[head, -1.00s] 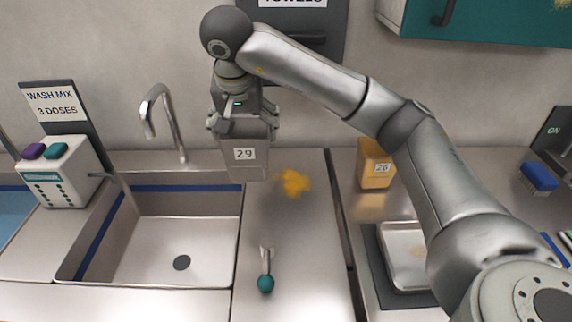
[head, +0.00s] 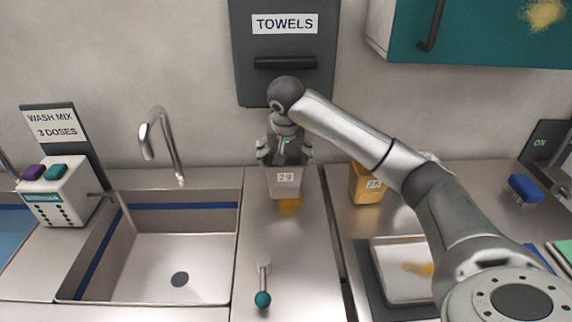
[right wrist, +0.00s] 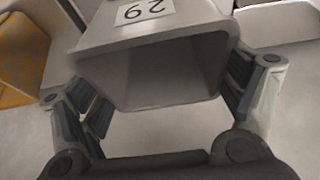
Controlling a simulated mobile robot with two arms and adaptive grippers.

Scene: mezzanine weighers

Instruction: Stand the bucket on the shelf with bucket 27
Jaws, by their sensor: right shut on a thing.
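My right gripper (head: 285,152) is shut on a grey bucket (head: 285,186) with a white label reading 29, over the steel counter right of the sink. The bucket is upright in the head view and partly covers a yellow spill; I cannot tell whether its base touches the counter. In the right wrist view the bucket (right wrist: 150,70) sits between the two fingers, its mouth open and its visible inside empty. Bucket 27 and its shelf are not identifiable in these frames. My left gripper is not in view.
A yellow bucket (head: 366,186), its number unclear, stands to the right. Nearby are the sink (head: 165,262), a tap (head: 160,140), a teal-knobbed lever (head: 263,298), a tray (head: 395,290) and a blue brush (head: 523,190). A teal cabinet (head: 490,35) hangs at upper right.

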